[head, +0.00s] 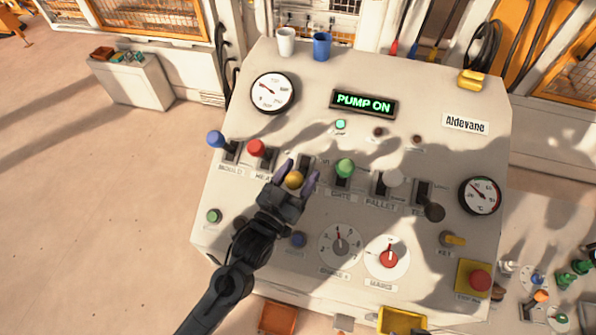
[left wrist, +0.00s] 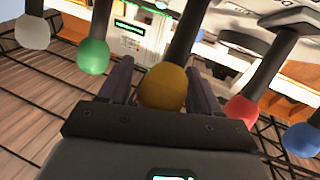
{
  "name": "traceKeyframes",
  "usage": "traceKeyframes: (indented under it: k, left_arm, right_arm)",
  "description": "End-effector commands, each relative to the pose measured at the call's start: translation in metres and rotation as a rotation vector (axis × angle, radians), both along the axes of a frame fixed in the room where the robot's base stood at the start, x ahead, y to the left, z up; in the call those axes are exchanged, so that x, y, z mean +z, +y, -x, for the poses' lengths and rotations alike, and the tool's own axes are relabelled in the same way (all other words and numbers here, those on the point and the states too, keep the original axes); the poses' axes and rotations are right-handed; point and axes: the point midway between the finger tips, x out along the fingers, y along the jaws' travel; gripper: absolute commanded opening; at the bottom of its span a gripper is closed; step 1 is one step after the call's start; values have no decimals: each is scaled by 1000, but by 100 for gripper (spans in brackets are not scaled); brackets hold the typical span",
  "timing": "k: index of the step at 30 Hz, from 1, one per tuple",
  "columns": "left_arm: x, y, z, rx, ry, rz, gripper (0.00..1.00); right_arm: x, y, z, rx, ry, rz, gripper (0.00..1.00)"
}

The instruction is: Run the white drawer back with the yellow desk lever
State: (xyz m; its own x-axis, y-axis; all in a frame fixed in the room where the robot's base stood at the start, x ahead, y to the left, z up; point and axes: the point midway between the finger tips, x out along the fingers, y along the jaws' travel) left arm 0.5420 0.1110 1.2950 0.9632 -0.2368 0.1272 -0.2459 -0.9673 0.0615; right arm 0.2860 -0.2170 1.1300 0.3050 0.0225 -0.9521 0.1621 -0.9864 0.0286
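The yellow lever's round knob (head: 293,180) stands in the lever row on the sloped desk. My left gripper (head: 300,176) reaches it from the lower left, one finger on each side of the knob. In the left wrist view the yellow knob (left wrist: 163,88) sits between the two fingers of my left gripper (left wrist: 160,76), with a small gap showing on one side. The gripper looks open around it. Its fingers and palm hide the lever's label and part of its slot. I cannot make out the white drawer. My right gripper is not in view.
Blue (head: 215,139) and red (head: 256,147) knobs stand left of the yellow one. Green (head: 345,168), white (head: 392,178) and black (head: 434,211) knobs stand to its right. A lit sign (head: 364,103) reads PUMP ON. Two cups (head: 286,42) stand at the desk's back edge.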

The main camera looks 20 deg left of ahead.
Motion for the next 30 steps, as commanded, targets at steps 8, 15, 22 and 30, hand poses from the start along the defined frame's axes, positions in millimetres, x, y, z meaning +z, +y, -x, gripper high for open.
traceKeyframes:
  k: [8,15,22,30]
  left_arm:
    - [0,1,0,2,-1,0,68]
    - [-4,4,12,2,0,0,68]
    - [-10,13,49,1,2,0,68]
    - [-14,22,88,1,1,0,68]
  right_arm:
    - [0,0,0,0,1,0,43]
    - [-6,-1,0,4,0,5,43]
    - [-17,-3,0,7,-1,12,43]
    - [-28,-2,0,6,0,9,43]
